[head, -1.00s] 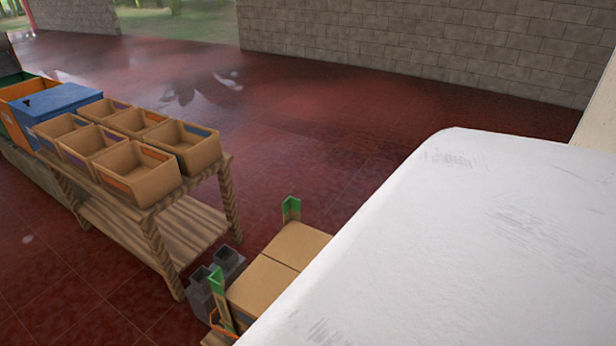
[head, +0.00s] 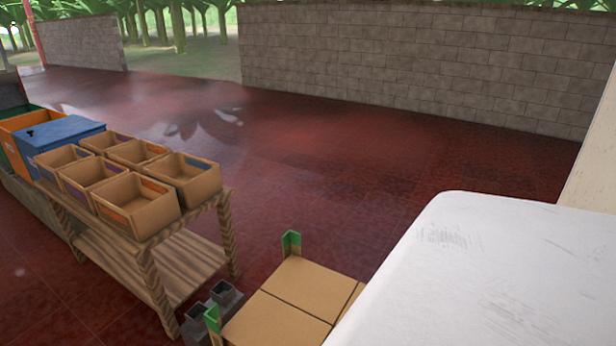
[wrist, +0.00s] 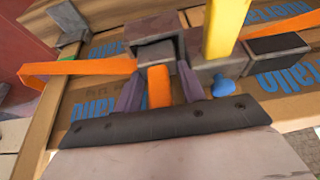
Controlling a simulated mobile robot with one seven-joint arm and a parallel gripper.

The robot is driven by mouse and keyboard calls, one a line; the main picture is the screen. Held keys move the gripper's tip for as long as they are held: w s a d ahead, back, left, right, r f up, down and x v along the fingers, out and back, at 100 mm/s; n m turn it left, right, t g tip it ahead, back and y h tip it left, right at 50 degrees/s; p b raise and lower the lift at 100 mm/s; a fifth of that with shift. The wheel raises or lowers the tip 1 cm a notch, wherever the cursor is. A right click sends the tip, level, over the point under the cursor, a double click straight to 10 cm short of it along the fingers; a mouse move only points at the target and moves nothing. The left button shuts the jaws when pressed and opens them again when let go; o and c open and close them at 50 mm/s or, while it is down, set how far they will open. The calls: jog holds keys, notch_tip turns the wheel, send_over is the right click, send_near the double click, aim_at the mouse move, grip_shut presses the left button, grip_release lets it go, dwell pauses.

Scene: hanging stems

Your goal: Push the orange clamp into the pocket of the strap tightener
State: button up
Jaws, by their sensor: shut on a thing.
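My gripper (wrist: 160,78) shows in the wrist view, its two purple fingers shut on the orange clamp (wrist: 158,90). The clamp is a short orange piece standing between the fingers. Its far end reaches the open dark side of a grey block (wrist: 155,42), which looks like the strap tightener. How deep the clamp sits in the pocket is hidden. An orange strap (wrist: 80,70) runs left from the block. A yellow bar (wrist: 224,28) and a small blue knob (wrist: 222,87) are to the right. My gripper is not visible in the head view.
Cardboard boxes (head: 275,322) with green corner pieces (head: 291,243) stand low in the head view. A wooden table (head: 190,255) with several open bins stands left, a blue box (head: 60,133) beyond. Open red floor (head: 330,165) lies behind. A large white surface covers the right.

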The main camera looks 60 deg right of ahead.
jog(key=shift+f+b, duration=0.4)
jog(key=shift+f, duration=0.3)
jog(key=shift+r+p, duration=1.75)
jog(key=shift+f, duration=0.2)
jog(key=shift+f+b, duration=1.4)
jog(key=shift+f, duration=0.2)
jog(key=shift+r+p, duration=1.8)
jog(key=shift+f, duration=0.15)
jog(key=shift+f+b, duration=1.3)
jog(key=shift+f, duration=0.3)
